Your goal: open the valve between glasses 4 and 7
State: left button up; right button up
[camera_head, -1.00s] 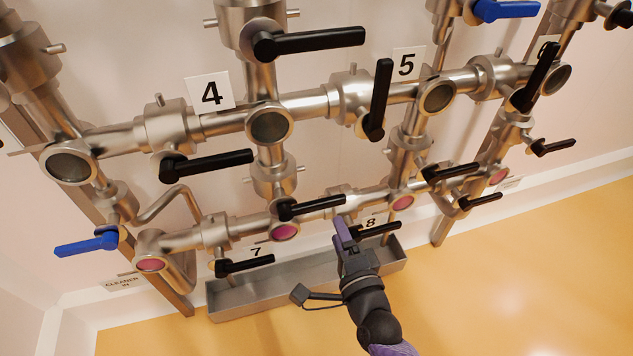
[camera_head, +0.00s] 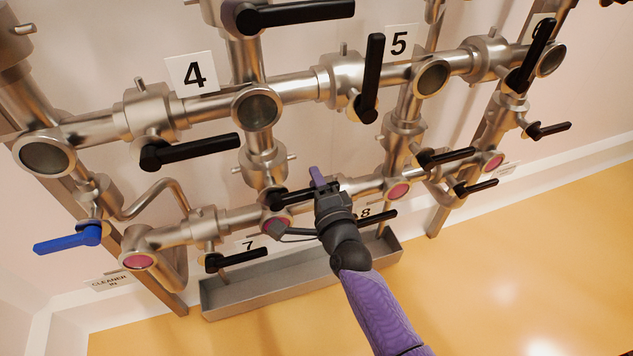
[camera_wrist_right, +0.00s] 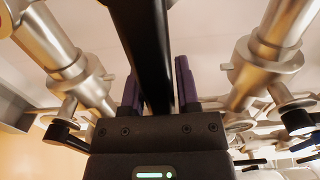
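Glass 4 (camera_head: 257,107) is a dark round sight glass beside the label 4. Glass 7 (camera_head: 277,219) is pink, below it, near the label 7, partly covered by my gripper's attachment. On the upright pipe between them is a valve with a black handle (camera_head: 291,197) pointing right, crosswise to that pipe. My right gripper (camera_head: 318,178), with purple fingers, is at the handle's free end. In the right wrist view a black handle (camera_wrist_right: 150,50) runs between the two fingers (camera_wrist_right: 158,88), which stand apart with gaps beside it. My left gripper is not in view.
Other black handles are close by: one left of glass 4 (camera_head: 200,151), one upright near label 5 (camera_head: 373,78), and one by label 8 (camera_head: 375,218). A blue handle (camera_head: 68,240) is at the left. A grey trough (camera_head: 290,285) lies below the pipes.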

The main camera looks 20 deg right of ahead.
grip_shut()
dwell(1.1)
